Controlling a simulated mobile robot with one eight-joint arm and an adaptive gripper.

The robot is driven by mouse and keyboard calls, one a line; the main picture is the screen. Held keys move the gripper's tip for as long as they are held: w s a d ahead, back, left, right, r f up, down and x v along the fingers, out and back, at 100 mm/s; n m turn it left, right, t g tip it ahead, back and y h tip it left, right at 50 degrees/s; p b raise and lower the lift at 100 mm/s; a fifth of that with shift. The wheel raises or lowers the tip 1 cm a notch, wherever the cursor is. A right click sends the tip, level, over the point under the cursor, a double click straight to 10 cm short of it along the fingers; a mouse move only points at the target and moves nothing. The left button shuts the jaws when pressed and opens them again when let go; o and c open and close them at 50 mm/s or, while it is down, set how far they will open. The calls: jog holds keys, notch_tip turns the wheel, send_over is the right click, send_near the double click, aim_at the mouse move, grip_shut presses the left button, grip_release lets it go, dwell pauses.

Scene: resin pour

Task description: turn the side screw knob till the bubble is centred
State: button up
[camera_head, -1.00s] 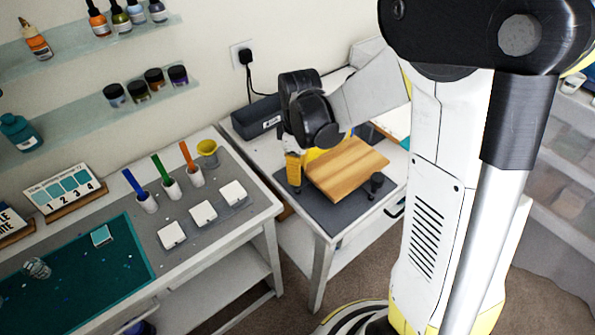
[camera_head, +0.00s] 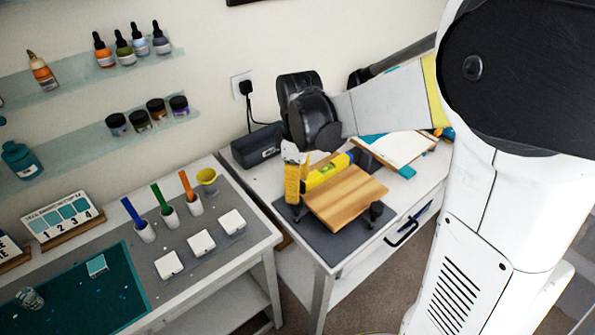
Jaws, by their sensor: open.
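A wooden board (camera_head: 348,200) sits raised on small dark feet over a dark mat (camera_head: 335,245) on the right-hand table. A yellow spirit level (camera_head: 328,172) with a greenish vial lies along the board's back edge; the bubble is too small to read. A dark screw knob (camera_head: 376,210) stands at the board's right front corner, and another dark foot (camera_head: 299,212) shows at the left.
A black box (camera_head: 257,146) stands behind on the same table. A clipboard with white paper (camera_head: 398,147) lies at the back right. The left table holds white square pieces (camera_head: 201,243), coloured sticks in cups (camera_head: 166,199) and a green mat (camera_head: 75,295). A gap separates the tables.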

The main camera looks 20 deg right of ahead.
notch_tip(320, 180, up, 6)
jog(key=shift+d+f, duration=0.1)
dwell(0.5)
jog(key=s+f+m+t+b, duration=0.1)
jog(key=s+m+t+b, duration=0.3)
jog(key=s+m+t, duration=0.3)
jog(key=s+m, duration=0.3)
jog(key=s, duration=0.2)
jog(key=shift+s+f+m+b, duration=0.3)
jog(key=shift+s+m, duration=0.05)
jog(key=shift+m, duration=0.05)
